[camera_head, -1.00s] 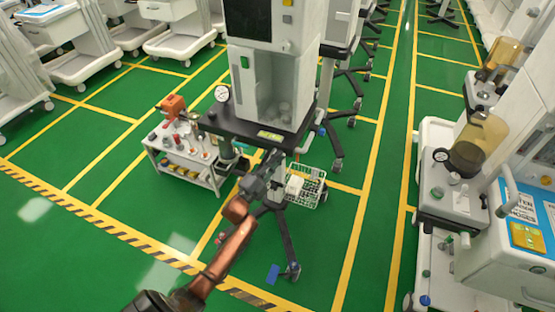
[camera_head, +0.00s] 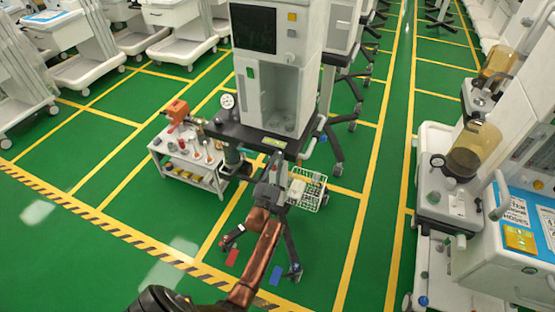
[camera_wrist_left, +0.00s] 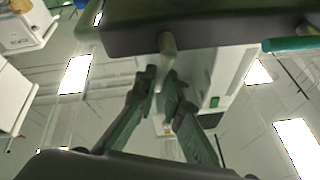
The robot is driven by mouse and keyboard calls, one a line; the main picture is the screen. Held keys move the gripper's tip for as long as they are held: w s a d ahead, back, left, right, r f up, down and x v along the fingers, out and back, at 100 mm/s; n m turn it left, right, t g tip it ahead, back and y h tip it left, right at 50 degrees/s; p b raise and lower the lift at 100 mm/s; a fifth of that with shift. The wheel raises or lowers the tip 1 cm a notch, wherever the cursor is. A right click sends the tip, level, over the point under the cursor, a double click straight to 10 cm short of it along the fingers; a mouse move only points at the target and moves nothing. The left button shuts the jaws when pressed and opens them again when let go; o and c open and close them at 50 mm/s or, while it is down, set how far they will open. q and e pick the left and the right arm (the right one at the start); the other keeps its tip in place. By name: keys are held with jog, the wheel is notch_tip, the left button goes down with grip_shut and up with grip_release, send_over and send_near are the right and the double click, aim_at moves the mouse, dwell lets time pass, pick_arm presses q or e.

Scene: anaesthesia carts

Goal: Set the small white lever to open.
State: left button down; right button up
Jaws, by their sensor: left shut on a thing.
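My left gripper (camera_head: 275,161) is at the front edge of the dark shelf (camera_head: 240,132) of the middle cart, with its arm rising from below. In the left wrist view, its two dark fingers (camera_wrist_left: 164,82) are closed around a pale, narrow lever (camera_wrist_left: 167,43) that hangs from the underside of the dark shelf. The lower part of the lever is hidden between the fingers. In the head view the lever is covered by the gripper and shelf, and its open mark is not readable. My right gripper is not in view.
A round gauge (camera_head: 227,101) stands on the shelf's left side. A small white table (camera_head: 190,160) with several items is at the left. A wire basket (camera_head: 308,192) hangs right of the gripper. Another machine (camera_head: 452,200) stands at the right. Green floor is free at the front left.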

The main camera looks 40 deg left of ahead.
pick_arm(q)
jog(key=shift+a+n+g+y+p, duration=0.15)
jog(key=shift+n+g+y+p, duration=0.3)
jog(key=shift+n, duration=0.65)
jog(key=shift+s, duration=0.1)
jog(key=c, duration=2)
grip_release()
jog(key=v, duration=0.7)
jog(key=shift+s+f, duration=0.15)
jog(key=shift+f, duration=0.1)
